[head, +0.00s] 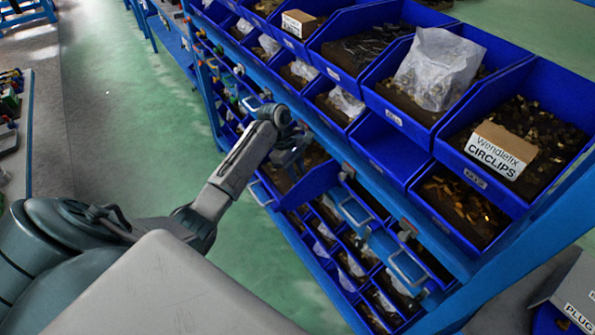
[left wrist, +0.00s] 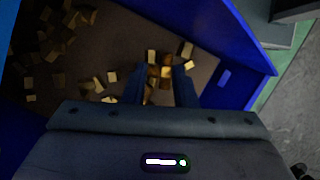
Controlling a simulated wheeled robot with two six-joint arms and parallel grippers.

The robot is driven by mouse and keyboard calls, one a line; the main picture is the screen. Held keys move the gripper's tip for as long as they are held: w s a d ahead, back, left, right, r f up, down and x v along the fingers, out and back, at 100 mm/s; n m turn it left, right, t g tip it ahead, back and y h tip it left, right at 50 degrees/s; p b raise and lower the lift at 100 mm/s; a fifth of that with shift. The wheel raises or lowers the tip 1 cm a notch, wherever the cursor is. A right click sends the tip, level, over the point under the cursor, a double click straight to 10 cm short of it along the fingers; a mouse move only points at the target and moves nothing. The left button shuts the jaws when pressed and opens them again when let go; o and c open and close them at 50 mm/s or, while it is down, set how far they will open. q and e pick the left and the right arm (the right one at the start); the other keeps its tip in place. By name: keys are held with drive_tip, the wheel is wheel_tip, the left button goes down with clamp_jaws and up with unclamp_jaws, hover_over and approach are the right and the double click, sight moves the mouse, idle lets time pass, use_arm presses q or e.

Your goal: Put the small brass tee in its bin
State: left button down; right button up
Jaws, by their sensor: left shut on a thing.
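My left gripper (head: 291,154) reaches from the left into a blue bin (head: 315,186) in the rack's lower part. In the left wrist view its two fingers (left wrist: 164,82) are shut on a small brass piece, which looks like the brass tee (left wrist: 165,72). The tee is just above or at the bin's brown floor; the gap cannot be judged. Its exact shape is blurred by shadow. In the left wrist view the bin's blue wall (left wrist: 236,42) is to the right. In the head view the gripper hides the tee. My right gripper is not in view.
Loose small brass pieces (left wrist: 112,77) lie scattered in the bin, mostly left of the fingers. Upper blue bins hold fittings, a clear plastic bag (head: 438,68) and a box marked Circlips (head: 500,150). Another upper bin (head: 388,152) looks empty. Green floor (head: 125,120) is clear at left.

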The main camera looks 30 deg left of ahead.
use_arm(q)
drive_tip(key=c, duration=1.2)
unclamp_jaws()
drive_tip(key=shift+o, duration=0.2)
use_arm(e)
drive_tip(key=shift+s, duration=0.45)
use_arm(q)
drive_tip(key=shift+a+r, duration=0.1)
drive_tip(key=shift+r, duration=0.1)
drive_tip(key=b+v, duration=0.3)
drive_tip(key=v, duration=0.5)
drive_tip(key=shift+p+v, duration=0.7)
drive_tip(key=shift+v, duration=1.2)
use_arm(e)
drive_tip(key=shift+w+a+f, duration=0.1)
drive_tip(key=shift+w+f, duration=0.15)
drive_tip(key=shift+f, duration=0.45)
